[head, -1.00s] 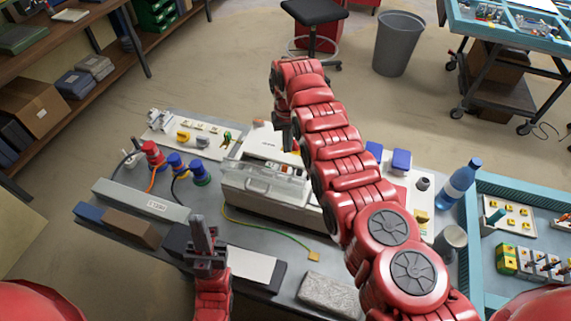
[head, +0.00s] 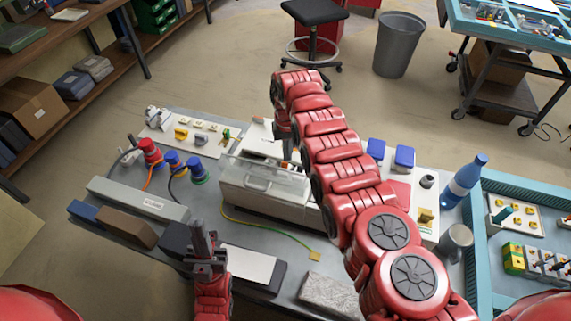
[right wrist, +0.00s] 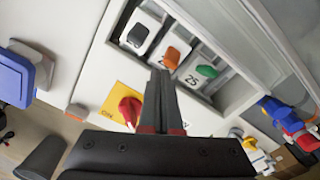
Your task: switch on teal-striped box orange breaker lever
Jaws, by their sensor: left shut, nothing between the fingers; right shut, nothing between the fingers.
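The orange breaker lever (right wrist: 177,56) shows in the right wrist view, between a dark grey lever (right wrist: 138,35) and a green lever (right wrist: 207,71) in a white box. My right gripper (right wrist: 160,78) is shut and empty, its tips just beside the orange lever; I cannot tell whether they touch. In the head view the box (head: 262,197) stands mid-table with a clear cover (head: 262,172) at its front; my right arm hides part of it. No teal stripe is clearly visible. My left gripper (head: 202,240) is shut and empty above the table's front.
A red knob (right wrist: 129,109) on a yellow plate sits beside the levers. Coloured plugs (head: 174,160) stand left of the box, and a blue bottle (head: 464,180) and teal crate (head: 474,245) are at right. A green-yellow wire lies in front.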

